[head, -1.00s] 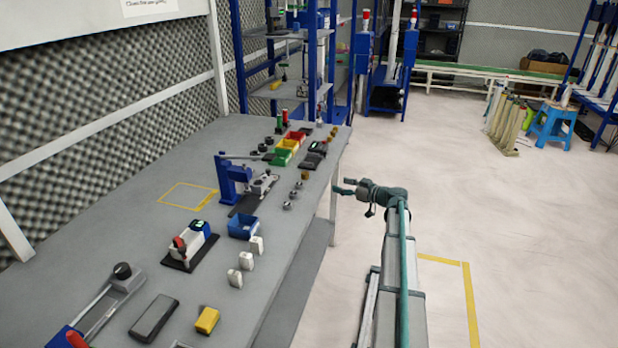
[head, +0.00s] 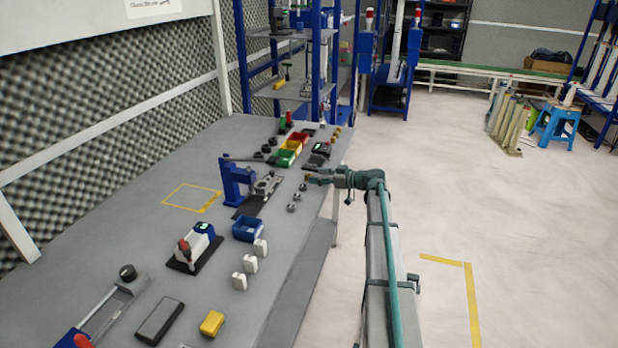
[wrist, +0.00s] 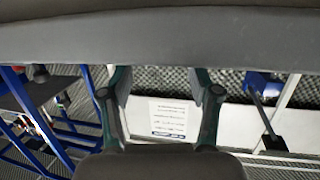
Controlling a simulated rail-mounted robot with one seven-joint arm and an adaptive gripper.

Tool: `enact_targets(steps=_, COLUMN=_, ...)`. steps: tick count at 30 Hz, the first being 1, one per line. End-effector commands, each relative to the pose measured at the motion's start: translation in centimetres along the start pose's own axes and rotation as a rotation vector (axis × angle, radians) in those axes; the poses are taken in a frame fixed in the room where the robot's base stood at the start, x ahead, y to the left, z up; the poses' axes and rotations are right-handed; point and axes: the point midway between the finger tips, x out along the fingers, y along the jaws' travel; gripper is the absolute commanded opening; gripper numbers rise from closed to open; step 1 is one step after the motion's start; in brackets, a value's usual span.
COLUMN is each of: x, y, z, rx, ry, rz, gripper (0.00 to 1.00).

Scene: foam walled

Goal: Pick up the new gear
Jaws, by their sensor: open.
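Several small round gear-like parts stand along the right side of the grey workbench (head: 120,230) in the head view. Grey ones (head: 291,208) sit in a short row beside the blue press (head: 233,183). Small brass-coloured parts (head: 334,139) stand farther back. I cannot tell which is the new gear. My gripper (head: 308,174) reaches over the bench's right edge, near the far end of the grey row, and may hide parts behind it. In the wrist view my gripper (wrist: 166,92) is open and empty, with its fingers apart and no gear between them.
Blue shelving (head: 317,70) stands behind. The wrist view shows a wall sign (wrist: 168,117).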

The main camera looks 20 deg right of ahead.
Motion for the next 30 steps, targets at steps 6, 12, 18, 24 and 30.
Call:
enact_targets(steps=6, x=2.9, y=0.2, z=0.1, rx=0.001, ry=0.0, rz=-0.002, gripper=0.62)
enact_targets(steps=12, x=4.6, y=0.2, z=0.2, rx=0.0, ry=0.001, rz=0.0, gripper=0.62)
enact_targets(steps=18, x=4.7, y=0.1, z=0.3, rx=0.0, ry=0.0, rz=0.0, gripper=0.62)
enact_targets(steps=24, x=4.6, y=0.1, z=0.3, rx=0.0, ry=0.0, rz=0.0, gripper=0.29)
enact_targets(steps=30, x=4.6, y=0.1, z=0.3, rx=0.0, ry=0.0, rz=0.0, gripper=0.0)
